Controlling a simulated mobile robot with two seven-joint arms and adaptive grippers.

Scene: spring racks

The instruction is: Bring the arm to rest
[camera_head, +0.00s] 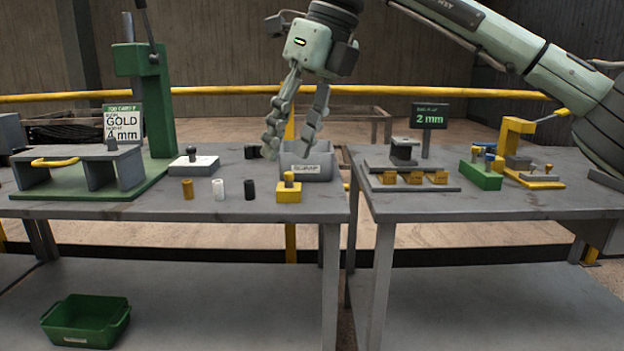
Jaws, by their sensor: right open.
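My right gripper (288,149) hangs over the right part of the left table, fingers pointing down. Its two fingers are apart and nothing shows between them. The fingertips are in front of or just above a grey bin (322,165) with a white label; I cannot tell whether they touch it. My right arm (480,30) reaches in from the upper right. My left gripper is not in view.
On the left table (90,208) stand a green press (155,105), a gold cylinder (188,189), a white one (218,189), a black one (250,189) and a yellow block (289,190). The right table (500,205) holds fixtures and a green block (481,175). A green crate (88,320) sits below.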

